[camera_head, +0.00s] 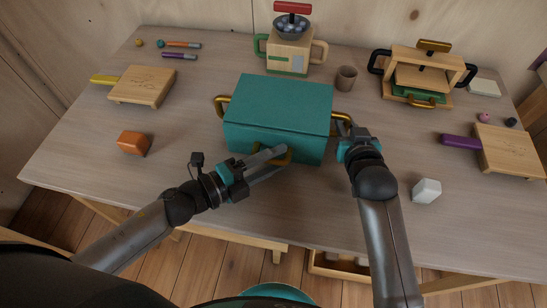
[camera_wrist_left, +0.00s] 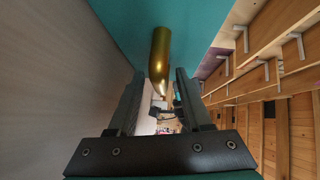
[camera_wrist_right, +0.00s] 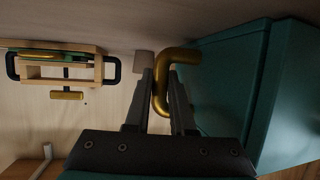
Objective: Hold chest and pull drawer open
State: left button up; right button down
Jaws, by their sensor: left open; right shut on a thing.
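A teal chest (camera_head: 277,105) stands upright on the table in the middle of the head view. Brass handles show on its left side (camera_head: 221,106), on its right side and on its front. My right gripper (camera_head: 345,126) is shut on the right side handle (camera_wrist_right: 165,80), seen between its fingers in the right wrist view. My left gripper (camera_head: 283,153) is open at the front drawer handle (camera_wrist_left: 158,60), which lies between or just beyond its fingers in the left wrist view. In the head view the fingers partly hide that handle. No open gap shows at the drawer front.
An orange block (camera_head: 133,143) lies left of my left arm, and a white block (camera_head: 427,190) right of my right arm. A blender-like toy (camera_head: 291,50) and a brown cup (camera_head: 346,78) stand behind the chest. The wooden press (camera_head: 420,78) is back right.

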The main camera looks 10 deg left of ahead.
pick_arm(q)
jog(key=c, duration=0.8)
jog(key=shift+f, duration=0.1)
jog(key=shift+s+f, duration=0.2)
dwell(0.6)
